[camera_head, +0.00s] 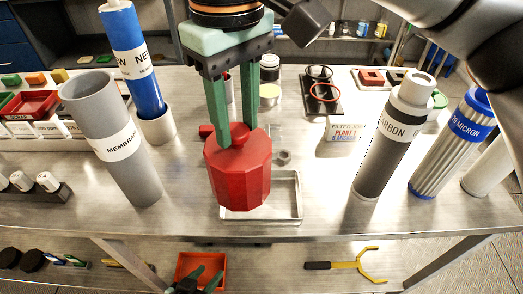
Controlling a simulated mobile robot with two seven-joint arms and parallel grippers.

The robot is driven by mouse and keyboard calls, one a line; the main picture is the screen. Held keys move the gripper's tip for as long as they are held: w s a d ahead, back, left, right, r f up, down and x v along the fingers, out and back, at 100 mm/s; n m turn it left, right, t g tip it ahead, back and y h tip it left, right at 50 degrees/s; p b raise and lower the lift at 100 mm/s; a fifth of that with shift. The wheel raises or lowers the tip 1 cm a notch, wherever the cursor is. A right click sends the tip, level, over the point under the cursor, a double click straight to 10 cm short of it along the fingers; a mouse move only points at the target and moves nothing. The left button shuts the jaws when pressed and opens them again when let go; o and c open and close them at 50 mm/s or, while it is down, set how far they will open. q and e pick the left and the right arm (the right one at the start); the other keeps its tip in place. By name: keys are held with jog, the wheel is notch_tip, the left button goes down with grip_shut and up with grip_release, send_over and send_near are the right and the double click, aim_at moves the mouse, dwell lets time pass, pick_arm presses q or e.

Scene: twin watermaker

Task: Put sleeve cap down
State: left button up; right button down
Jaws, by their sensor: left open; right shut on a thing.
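The red faceted sleeve cap (238,175) is upright at the middle of the bench, in front of and over part of a shallow metal tray (285,212). My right gripper (231,142) points down from above and is shut on the cap's top part, with a red knob showing beside its fingers. I cannot tell whether the cap touches the tray or hangs just above it. My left gripper (197,283) is at the bottom edge, below the bench front, open and only partly in view.
A grey membrane tube (115,150) and a blue cartridge (138,70) stand left. A carbon cartridge (385,150) and a pleated micron filter (445,150) stand right. A small nut (284,157) lies behind the tray. Below are an orange bin (215,262) and a yellow wrench (350,264).

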aim_at(258, 131)
jog(key=w+d+f, duration=0.1)
jog(key=w+f, duration=0.1)
jog(key=f, duration=0.1)
jog(key=d+f, duration=0.1)
jog(key=f, duration=0.1)
jog(key=shift+w+d, duration=0.3)
jog(key=shift+w, duration=0.1)
jog(key=f, duration=0.3)
jog(key=shift+w+d+f+b, duration=0.1)
jog(key=shift+w+d+b, duration=0.15)
jog(key=shift+b, duration=0.15)
jog(key=shift+f, duration=0.3)
jog(key=shift+f, duration=0.15)
jog(key=shift+c, duration=2.4)
grip_release()
